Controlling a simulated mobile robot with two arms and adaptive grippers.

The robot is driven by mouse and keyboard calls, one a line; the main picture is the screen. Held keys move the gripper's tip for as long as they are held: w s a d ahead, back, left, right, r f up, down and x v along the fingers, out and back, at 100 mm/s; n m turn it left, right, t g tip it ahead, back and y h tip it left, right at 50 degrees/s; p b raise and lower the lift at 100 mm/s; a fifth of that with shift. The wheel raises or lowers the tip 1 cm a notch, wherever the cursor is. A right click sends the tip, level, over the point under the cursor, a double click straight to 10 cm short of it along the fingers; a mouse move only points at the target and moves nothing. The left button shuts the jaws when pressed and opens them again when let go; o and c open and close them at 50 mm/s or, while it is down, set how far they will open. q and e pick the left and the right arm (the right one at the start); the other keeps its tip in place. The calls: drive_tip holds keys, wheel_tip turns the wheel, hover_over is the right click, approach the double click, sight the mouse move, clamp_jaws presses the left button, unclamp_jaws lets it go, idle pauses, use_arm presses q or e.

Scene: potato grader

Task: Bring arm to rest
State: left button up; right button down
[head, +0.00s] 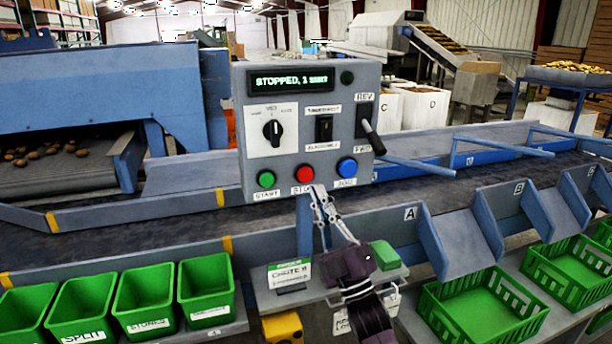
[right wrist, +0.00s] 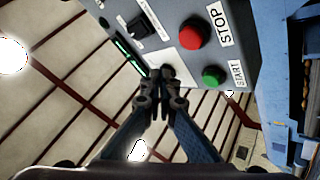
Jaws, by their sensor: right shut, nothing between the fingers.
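My right gripper (head: 322,192) is shut and empty, its fingertips just below the control box (head: 220,0) front, near the red stop button (head: 304,174). In the right wrist view the shut fingertips (right wrist: 163,75) show near the grey control box (right wrist: 255,35), with the red stop button (right wrist: 194,33) and green start button (right wrist: 213,76) beyond them. I cannot tell whether the fingertips touch the box. The display (head: 291,81) begins with "STOPPED". My left gripper is not in view.
A conveyor belt (head: 100,238) runs behind the box. Green bins (head: 205,290) stand at the lower left and green crates (head: 480,310) at the lower right, below blue chutes (head: 465,245). A small shelf (head: 262,300) with a sign lies under my right arm.

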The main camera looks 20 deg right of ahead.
drive_tip(key=s+d+f+m+g+h, duration=0.1)
drive_tip(key=s+f+m+g+h, duration=0.2)
drive_tip(key=f, duration=0.5)
drive_tip(key=s+f+m+g+h, duration=0.1)
drive_tip(key=s+f+m+g, duration=0.2)
drive_tip(key=f, duration=0.6)
drive_tip(key=s+d+f+m+g+h, duration=0.1)
drive_tip(key=f+m+g+h, duration=0.2)
drive_tip(key=f+g, duration=0.35)
drive_tip(key=s+a+f+m+g, duration=0.1)
drive_tip(key=s+f+g, duration=0.3)
drive_tip(key=s, duration=0.6)
drive_tip(key=s+a+f+m+g, duration=0.1)
drive_tip(key=s+f+m+g, duration=0.15)
drive_tip(key=s+f, duration=0.55)
drive_tip(key=s+f+m+g, duration=0.1)
drive_tip(key=s+f+g, duration=0.3)
drive_tip(key=s, duration=0.8)
wheel_tip(320, 180, down, 26)
drive_tip(key=s+r+g, duration=0.1)
drive_tip(key=s, duration=0.1)
drive_tip(key=s+d+f+g, duration=0.1)
drive_tip(key=s+d+f, duration=0.1)
drive_tip(key=s+f, duration=1.5)
drive_tip(key=shift+d+n, duration=0.35)
drive_tip(key=shift+n, duration=0.1)
